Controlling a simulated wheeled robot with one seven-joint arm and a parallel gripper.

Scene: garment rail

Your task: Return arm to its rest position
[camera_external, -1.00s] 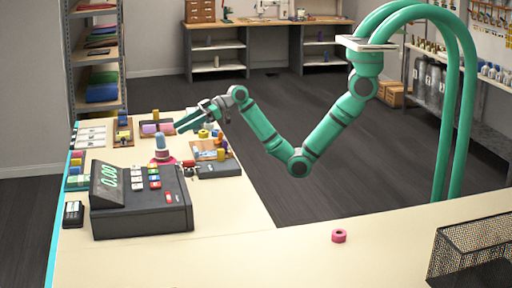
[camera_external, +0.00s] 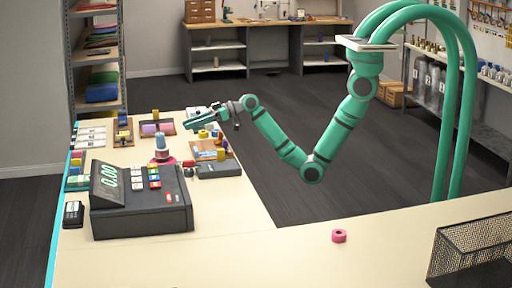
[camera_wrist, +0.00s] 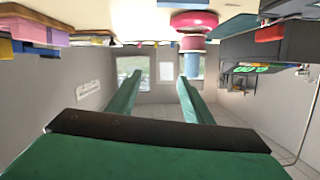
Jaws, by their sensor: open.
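My green arm hangs from the curved green frame, with its elbow low over the dark floor right of the counter. My gripper (camera_external: 190,122) is above the back part of the counter, pointing left. In the wrist view its two green fingers (camera_wrist: 158,95) are spread apart with nothing between them. A blue-and-pink piece on a red round base (camera_external: 162,150) stands on the counter below and left of my gripper. It also shows upside down at the top of the wrist view (camera_wrist: 193,30), clear of the fingers.
A cash register (camera_external: 140,205) reading 0.00 stands on the counter. Trays with small coloured items (camera_external: 210,150) lie below my gripper. The floor under the elbow is clear.

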